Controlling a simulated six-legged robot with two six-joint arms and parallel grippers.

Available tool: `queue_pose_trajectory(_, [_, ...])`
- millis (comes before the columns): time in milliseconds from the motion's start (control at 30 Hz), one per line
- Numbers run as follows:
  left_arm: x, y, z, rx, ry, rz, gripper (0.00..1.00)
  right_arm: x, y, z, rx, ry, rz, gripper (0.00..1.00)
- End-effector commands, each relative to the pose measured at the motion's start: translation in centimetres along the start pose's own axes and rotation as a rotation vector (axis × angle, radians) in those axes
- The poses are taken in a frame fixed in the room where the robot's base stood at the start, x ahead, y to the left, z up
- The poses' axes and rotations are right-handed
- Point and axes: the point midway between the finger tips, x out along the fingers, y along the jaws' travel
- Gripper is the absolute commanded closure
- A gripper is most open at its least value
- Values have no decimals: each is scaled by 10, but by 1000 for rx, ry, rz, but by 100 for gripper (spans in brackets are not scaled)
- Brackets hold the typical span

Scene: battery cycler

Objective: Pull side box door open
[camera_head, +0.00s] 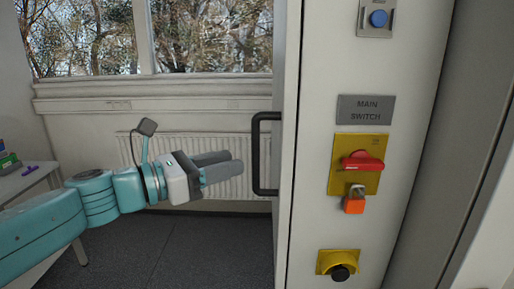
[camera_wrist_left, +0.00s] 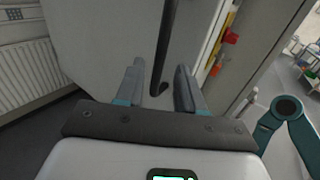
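The side box door is a pale panel that fills the upper middle of the left wrist view (camera_wrist_left: 100,45). In the head view it is seen almost edge-on. Its black bar handle (camera_head: 256,152) stands upright on it and also shows in the left wrist view (camera_wrist_left: 165,50). My left gripper (camera_head: 238,167) is open and empty, just left of the handle, with its fingers pointing at it. In the left wrist view the handle's lower end appears between the two spread fingers (camera_wrist_left: 158,88). A small gap shows in the head view. My right gripper is not seen.
A radiator (camera_head: 225,185) is under the window behind. A white table (camera_head: 25,182) stands left. Grey floor is clear between.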

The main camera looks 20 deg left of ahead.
Motion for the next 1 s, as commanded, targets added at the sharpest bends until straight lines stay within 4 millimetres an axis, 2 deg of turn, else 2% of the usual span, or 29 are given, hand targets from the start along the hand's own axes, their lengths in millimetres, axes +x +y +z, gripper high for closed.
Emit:
queue_pose_trajectory(100, [29, -2, 3, -2, 1, -6, 62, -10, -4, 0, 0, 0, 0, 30])
queue_pose_trajectory(300, [61, -3, 1, -1, 1, -4, 62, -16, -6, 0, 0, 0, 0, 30])
queue_pose_trajectory(467, [70, -3, 0, 0, 0, -2, 62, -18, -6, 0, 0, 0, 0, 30])
queue_pose_trajectory(700, [71, -2, 0, 0, 0, -1, 62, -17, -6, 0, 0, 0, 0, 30])
queue_pose_trajectory(733, [71, -2, 0, 0, 0, -1, 66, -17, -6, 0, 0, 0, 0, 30])
queue_pose_trajectory(833, [71, -2, 0, 0, 0, -1, 98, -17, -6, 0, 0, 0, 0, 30])
queue_pose_trajectory(1000, [71, -2, 0, -1, 0, -1, 100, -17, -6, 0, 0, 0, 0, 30])
